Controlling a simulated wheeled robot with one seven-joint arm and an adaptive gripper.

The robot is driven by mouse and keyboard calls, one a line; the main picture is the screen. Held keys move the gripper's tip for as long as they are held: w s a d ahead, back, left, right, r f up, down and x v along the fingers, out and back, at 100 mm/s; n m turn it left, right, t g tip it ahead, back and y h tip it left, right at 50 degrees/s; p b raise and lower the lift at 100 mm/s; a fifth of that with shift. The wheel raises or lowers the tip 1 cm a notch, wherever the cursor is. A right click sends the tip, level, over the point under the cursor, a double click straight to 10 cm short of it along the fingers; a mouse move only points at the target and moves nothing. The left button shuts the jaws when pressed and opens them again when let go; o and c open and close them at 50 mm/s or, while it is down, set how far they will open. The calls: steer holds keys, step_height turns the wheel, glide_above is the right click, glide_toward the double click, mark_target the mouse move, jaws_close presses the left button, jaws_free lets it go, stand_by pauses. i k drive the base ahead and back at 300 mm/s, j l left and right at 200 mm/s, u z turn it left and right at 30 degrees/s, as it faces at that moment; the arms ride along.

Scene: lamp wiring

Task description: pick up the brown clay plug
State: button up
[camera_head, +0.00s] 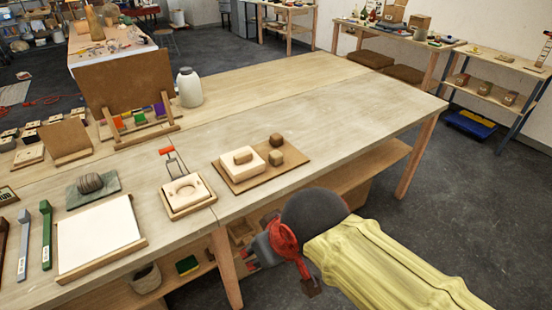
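A tan wooden board (260,177) lies near the front edge of the table. It bears a cream block (231,170) with a light-brown oblong piece (243,157) on top. Two small brown lumps lie to its right, one at the back (276,139) and one nearer (276,157). I cannot tell which brown piece is the clay plug. My yellow-sleeved arm reaches in from the lower right. Its red and dark end hangs beyond the table's front edge, lower than the tabletop and apart from the board. My gripper (311,287) is small and partly hidden; its fingers are not clear.
A wooden fixture (187,194) with a red-handled clamp stands left of the board. A white panel (98,238) and a grey stone on a mat (92,194) lie farther left. A white jar (189,88) stands behind. The tabletop right of the board is clear.

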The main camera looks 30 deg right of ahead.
mark_target(276, 140)
steer(key=i+j, duration=0.15)
steer(key=i, duration=0.2)
steer(key=i+j+z, duration=0.1)
steer(key=i, duration=0.3)
steer(key=i+j, duration=0.15)
steer(key=i, duration=0.2)
steer(key=z, duration=1.8)
